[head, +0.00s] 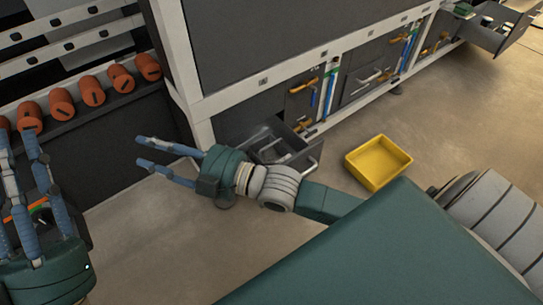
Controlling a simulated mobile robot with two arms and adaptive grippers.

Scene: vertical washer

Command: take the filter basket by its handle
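What looks like the filter basket (262,136) is a dark, open-topped box sticking out low at the front of the washer. A pale handle bar (317,164) shows at its near right corner. My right forearm and wrist cover part of it. My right gripper (141,152) points left, with its two blue fingers spread and nothing between them. It appears left of the basket and handle, apart from both. My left gripper (17,145) is at the left edge, fingers up and spread, far from the basket.
The washer's frame (310,68) runs along the back, with yellow-handled valves (303,86) low on it. A yellow tray (378,161) lies on the floor to the right. Orange rollers (92,92) line the rack at left. Open floor (130,240) shows between my grippers.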

